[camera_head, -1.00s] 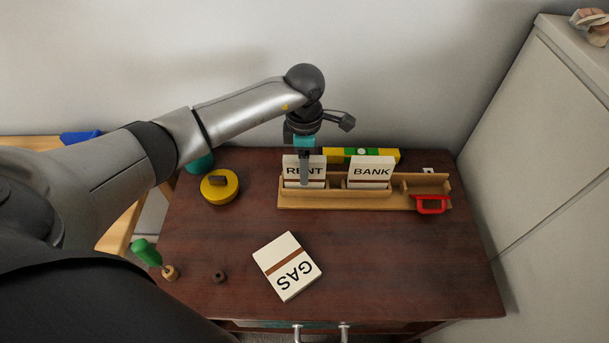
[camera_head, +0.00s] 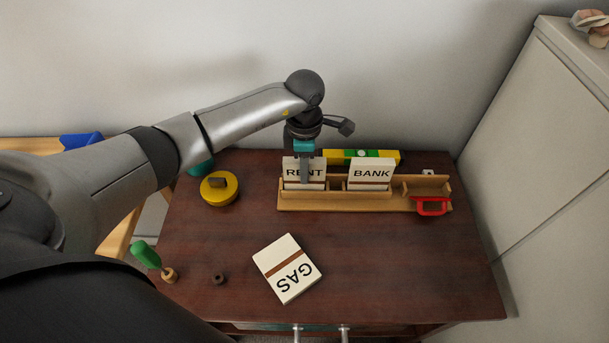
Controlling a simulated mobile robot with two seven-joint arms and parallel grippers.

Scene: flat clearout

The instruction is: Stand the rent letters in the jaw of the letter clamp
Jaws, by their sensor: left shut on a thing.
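The rent letters (camera_head: 291,175), a white block marked RENT with a brown band, stand upright in the left slot of the wooden letter rack (camera_head: 335,201). My left gripper (camera_head: 304,178) points down over them and is shut on them; one finger shows in front of the word. The far finger is hidden behind the letters. The letter clamp seems to be the right part of the same wooden stand, with a red handle (camera_head: 432,207) and an empty gap before its back wall (camera_head: 427,184). My right gripper is not in view.
The bank letters (camera_head: 371,174) stand in the rack right of the rent letters. The gas letters (camera_head: 287,268) lie flat at the front. A yellow round thing (camera_head: 219,188), a green-handled tool (camera_head: 146,255) and a level (camera_head: 361,156) are on the desk. The right front is clear.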

